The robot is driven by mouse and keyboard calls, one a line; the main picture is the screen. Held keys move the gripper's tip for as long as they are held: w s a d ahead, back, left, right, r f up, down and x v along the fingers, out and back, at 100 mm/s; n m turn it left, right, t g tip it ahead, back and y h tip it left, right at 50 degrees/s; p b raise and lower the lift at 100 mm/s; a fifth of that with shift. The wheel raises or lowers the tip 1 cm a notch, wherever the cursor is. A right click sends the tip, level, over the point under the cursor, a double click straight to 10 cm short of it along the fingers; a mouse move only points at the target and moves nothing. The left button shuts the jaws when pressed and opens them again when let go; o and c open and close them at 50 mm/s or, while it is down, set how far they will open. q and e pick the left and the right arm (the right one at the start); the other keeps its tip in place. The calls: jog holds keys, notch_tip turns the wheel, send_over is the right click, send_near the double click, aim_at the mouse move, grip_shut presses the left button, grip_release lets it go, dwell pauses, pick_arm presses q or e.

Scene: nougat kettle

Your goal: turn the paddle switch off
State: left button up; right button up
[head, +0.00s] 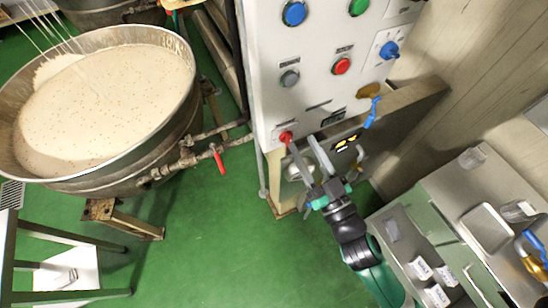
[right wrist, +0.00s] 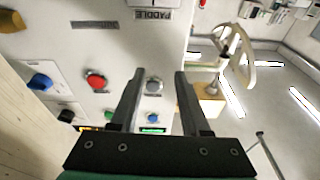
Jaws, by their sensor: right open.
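The grey control panel (head: 310,40) stands at the top middle of the head view. A small red knob (head: 286,136) sits at its lower left; it appears to be the paddle switch. In the right wrist view a cut-off, upside-down label reading PADDLE (right wrist: 153,15) shows at the top edge, and the knob itself is out of frame. My right gripper (head: 301,142) is open and empty. Its left fingertip overlaps the red knob's edge in the head view; I cannot tell whether they touch. The knob's setting is too small to read. My left gripper is not in view.
The panel also bears a red button (head: 341,66), a grey button (head: 289,78) and a blue rotary knob (head: 389,50). A blue-handled valve (head: 372,112) sticks out at right. A kettle (head: 185,100) of nougat stands left, with a red valve handle (head: 218,158).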

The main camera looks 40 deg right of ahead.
jog(key=g+b, duration=0.1)
jog(key=g, duration=0.1)
send_near(288, 140)
jog(key=p+x, duration=0.3)
jog(key=x, duration=0.6)
jog(key=shift+d+f+n, duration=0.3)
jog(key=shift+d+f, duration=0.1)
jog(key=shift+f, duration=0.2)
grip_shut()
